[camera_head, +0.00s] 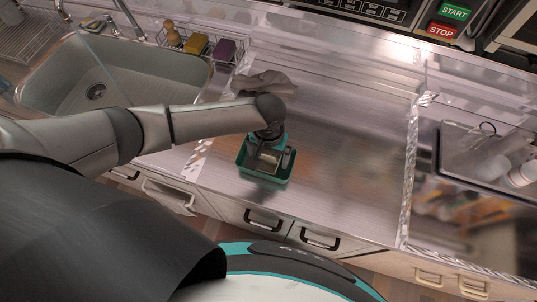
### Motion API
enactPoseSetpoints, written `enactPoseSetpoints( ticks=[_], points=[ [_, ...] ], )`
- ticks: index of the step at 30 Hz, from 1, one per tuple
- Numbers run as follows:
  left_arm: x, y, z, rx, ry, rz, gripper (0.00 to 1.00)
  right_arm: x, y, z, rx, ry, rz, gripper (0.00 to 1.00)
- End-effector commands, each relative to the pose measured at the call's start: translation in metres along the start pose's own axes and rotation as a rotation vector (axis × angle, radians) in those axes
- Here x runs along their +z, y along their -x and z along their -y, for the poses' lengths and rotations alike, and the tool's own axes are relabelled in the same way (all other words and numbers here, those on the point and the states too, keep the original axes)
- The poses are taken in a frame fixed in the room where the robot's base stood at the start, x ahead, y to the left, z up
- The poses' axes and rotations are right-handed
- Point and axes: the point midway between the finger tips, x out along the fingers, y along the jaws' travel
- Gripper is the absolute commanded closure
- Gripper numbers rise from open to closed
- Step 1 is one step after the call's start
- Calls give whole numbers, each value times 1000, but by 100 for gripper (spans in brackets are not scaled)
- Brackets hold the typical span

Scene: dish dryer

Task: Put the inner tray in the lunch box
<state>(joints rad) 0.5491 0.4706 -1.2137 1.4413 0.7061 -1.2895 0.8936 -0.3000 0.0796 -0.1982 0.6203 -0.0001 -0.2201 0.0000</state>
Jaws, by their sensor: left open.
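A teal-green lunch box (262,178) stands on the steel counter near its front edge, left of the middle of the view. My left gripper (275,160) reaches down over the box from above, with its fingers at or inside the opening. It is open. The gripper and wrist cover much of the inside of the box. I cannot make out a separate inner tray; it may be hidden or look like part of the box. I cannot tell whether the fingers touch anything. My right gripper is not in view.
A crumpled grey-brown cloth (265,82) lies behind my left wrist. A sink (60,80) is at the left, with a rack of sponges (197,43) behind it. A dark tray with dishes (462,155) is at the right. The counter right of the box is clear.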

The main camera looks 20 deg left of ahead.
Motion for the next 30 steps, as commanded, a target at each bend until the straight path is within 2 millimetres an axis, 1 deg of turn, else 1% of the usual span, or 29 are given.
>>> enactPoseSetpoints(
  ticks=[5, 8, 11, 21, 24, 27, 30],
  points=[
    [0, 1, 0, 0, 0, 0, 0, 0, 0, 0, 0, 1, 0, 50],
    [0, 6, 0, 0, 0, -1, 0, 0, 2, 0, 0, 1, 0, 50],
    [0, 19, 0, 1, -1, -1, 0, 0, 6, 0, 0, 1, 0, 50],
    [-1, 90, 0, 1, 0, -3, 0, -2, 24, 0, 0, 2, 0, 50],
    [-1, 106, 0, 2, 0, -3, 0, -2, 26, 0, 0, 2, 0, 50],
    [-1, 116, 0, 1, 0, -2, 0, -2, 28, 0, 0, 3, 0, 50],
    [0, 122, 0, -1, 0, 0, 0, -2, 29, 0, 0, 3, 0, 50]
  ],
)
